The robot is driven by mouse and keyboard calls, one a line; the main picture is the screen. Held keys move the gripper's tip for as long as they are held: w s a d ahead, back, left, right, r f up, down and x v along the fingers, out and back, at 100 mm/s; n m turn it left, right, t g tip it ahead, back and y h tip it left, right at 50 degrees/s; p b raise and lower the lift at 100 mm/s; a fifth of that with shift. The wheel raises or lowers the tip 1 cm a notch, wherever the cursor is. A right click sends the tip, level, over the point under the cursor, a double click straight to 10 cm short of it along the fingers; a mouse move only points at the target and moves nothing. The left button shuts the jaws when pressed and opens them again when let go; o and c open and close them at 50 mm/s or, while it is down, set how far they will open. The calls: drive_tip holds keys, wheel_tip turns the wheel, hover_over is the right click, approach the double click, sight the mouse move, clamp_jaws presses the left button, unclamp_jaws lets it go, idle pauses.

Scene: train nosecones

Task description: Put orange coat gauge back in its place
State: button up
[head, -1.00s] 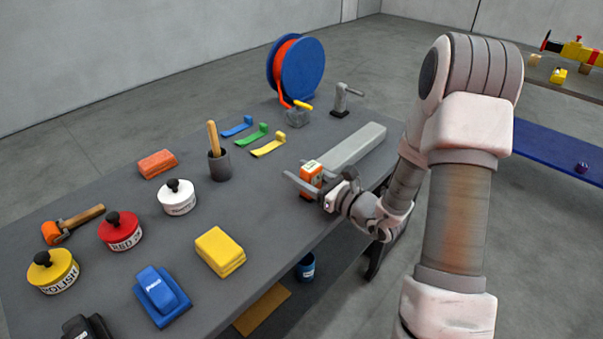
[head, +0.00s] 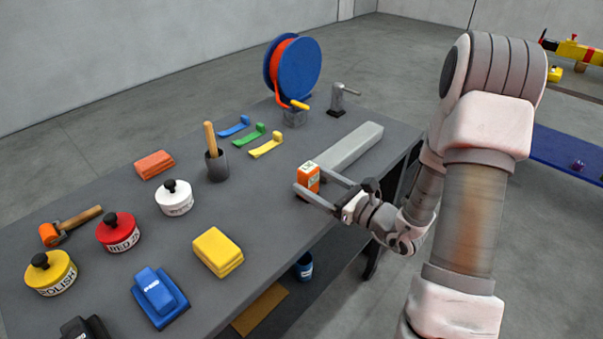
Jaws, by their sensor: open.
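The orange coat gauge (head: 307,181) with a pale top stands upright at the near end of a long light-grey block (head: 346,148), by the right side of the workbench. I cannot tell whether its base touches the block. My gripper (head: 309,177) is open, reaching in from the right. Its two fingers are spread apart, with the tips on either side of the gauge, and the palm stands clear to the right. The near finger hides part of the gauge's foot.
A clamp (head: 338,100) stands behind the grey block.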

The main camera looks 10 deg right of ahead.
drive_tip(key=v, duration=0.7)
drive_tip(key=shift+w, duration=0.1)
drive_tip(key=shift+a+r, duration=0.25)
drive_tip(key=s+a+r+n+g+y+p, duration=0.1)
drive_tip(key=s+a+r+n+g+p, duration=0.3)
drive_tip(key=s+a+r+n+g, duration=0.9)
drive_tip(key=s+d+r+n+t+h+p, duration=0.4)
drive_tip(key=d+r+n+h, duration=0.3)
drive_tip(key=n, duration=0.9)
wheel_tip(320, 180, up, 3)
drive_tip(key=s+h, duration=0.1)
drive_tip(key=h, duration=0.3)
drive_tip(key=shift+d+f+h+p, duration=0.25)
drive_tip(key=shift+d+h+p, duration=0.05)
drive_tip(key=shift+d+p, duration=0.1)
